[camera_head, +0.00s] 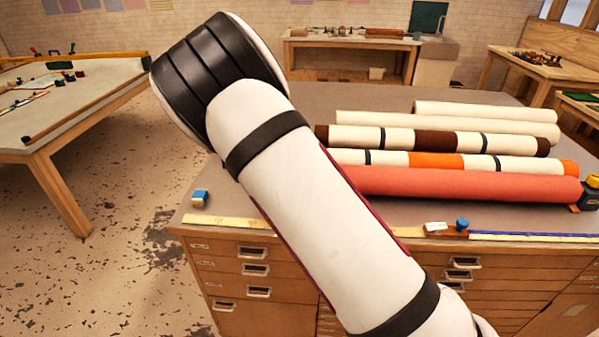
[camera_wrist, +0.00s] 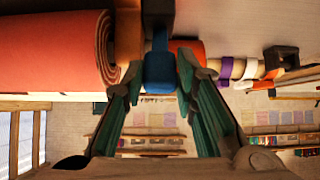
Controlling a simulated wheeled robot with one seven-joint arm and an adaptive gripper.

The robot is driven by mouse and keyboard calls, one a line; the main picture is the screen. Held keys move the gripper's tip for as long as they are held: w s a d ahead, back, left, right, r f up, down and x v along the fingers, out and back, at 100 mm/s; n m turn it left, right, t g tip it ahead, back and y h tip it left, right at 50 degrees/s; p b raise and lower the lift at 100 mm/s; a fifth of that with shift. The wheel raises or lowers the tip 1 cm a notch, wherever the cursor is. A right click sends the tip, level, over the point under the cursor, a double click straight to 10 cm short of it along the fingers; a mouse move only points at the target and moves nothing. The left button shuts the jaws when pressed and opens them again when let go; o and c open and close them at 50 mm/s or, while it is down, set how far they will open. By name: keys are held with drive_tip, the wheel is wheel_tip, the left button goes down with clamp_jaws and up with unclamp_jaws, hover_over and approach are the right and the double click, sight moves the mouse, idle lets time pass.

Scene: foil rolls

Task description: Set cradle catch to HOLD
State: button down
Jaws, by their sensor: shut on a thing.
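In the wrist view, which looks upside down, my gripper (camera_wrist: 160,74) has its green fingers on either side of a blue block (camera_wrist: 160,82), shut on it. The block is at the end of a dark blue upright part and looks like the cradle catch. A wooden piece (camera_wrist: 128,38), perhaps part of the cradle, stands between it and the end of the red roll (camera_wrist: 70,50). No HOLD mark can be read, so the catch's setting cannot be told. In the head view my arm hides the gripper and the catch; the red roll (camera_head: 470,184) shows to the right.
Several white, brown-banded and orange-banded rolls (camera_head: 440,140) lie behind the red roll on the drawer cabinet's top (camera_head: 385,98). A small blue item (camera_head: 200,198) sits at the left front corner. A blue knob (camera_head: 462,223) and a white block (camera_head: 436,227) lie along the front edge.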

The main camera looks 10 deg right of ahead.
drive_tip(key=shift+s, duration=0.1)
idle(0.3)
drive_tip(key=c, duration=1.3)
unclamp_jaws()
drive_tip(key=v, duration=1.2)
drive_tip(key=shift+f, duration=0.1)
drive_tip(key=shift+s, duration=0.1)
